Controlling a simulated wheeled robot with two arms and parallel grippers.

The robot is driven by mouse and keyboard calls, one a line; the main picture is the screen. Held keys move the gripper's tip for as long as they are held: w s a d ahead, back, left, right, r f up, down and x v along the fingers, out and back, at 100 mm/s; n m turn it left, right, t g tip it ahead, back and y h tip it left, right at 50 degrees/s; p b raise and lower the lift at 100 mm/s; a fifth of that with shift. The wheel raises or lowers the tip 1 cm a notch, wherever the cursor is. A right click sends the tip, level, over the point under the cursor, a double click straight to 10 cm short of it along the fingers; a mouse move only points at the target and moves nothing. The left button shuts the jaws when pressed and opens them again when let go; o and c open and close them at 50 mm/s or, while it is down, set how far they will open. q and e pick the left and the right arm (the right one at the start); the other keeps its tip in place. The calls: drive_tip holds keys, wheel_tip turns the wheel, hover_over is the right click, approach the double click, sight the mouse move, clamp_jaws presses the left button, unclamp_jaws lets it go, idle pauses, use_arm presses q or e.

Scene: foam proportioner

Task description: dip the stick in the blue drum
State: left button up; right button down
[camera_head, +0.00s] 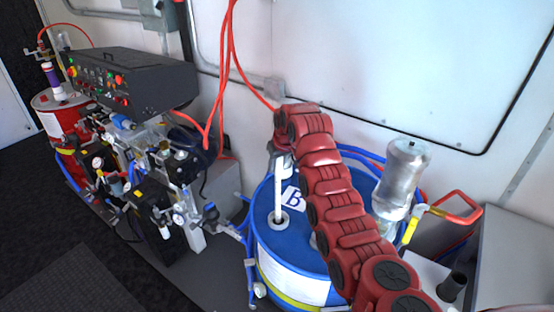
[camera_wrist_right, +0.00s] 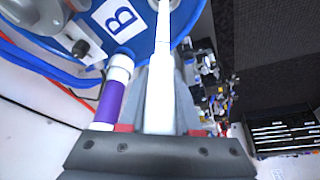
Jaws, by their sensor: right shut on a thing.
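The blue drum (camera_head: 292,262) stands in the middle of the head view, with a white "B" label on its lid. The drum also shows at the top of the wrist view (camera_wrist_right: 88,40). My right gripper (camera_head: 283,150) is above the lid, shut on the white stick (camera_head: 279,190). The stick is near upright, its lower end at a white-ringed opening (camera_head: 281,222) in the lid. I cannot tell how far it goes in. The stick also runs between the fingers in the wrist view (camera_wrist_right: 159,90). My left gripper is not in view.
A purple-and-white cylinder (camera_wrist_right: 112,92) is beside the stick in the wrist view. A clear cylinder (camera_head: 402,180) stands on the drum's right, near a red handle (camera_head: 462,205). Pumps and a control box (camera_head: 130,82) are left. Red hoses (camera_head: 228,70) hang behind.

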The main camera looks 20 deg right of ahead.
drive_tip(key=shift+f, duration=0.35)
drive_tip(key=b, duration=0.4)
hover_over(277, 199)
drive_tip(key=w, duration=0.2)
drive_tip(key=shift+s+d+f, duration=0.1)
drive_tip(key=shift+d+f, duration=0.05)
drive_tip(key=shift+f, duration=1.4)
drive_tip(key=shift+s+d+f, duration=0.1)
drive_tip(key=shift+f, duration=1.4)
drive_tip(key=shift+f+b, duration=2)
drive_tip(key=shift+f, duration=2.1)
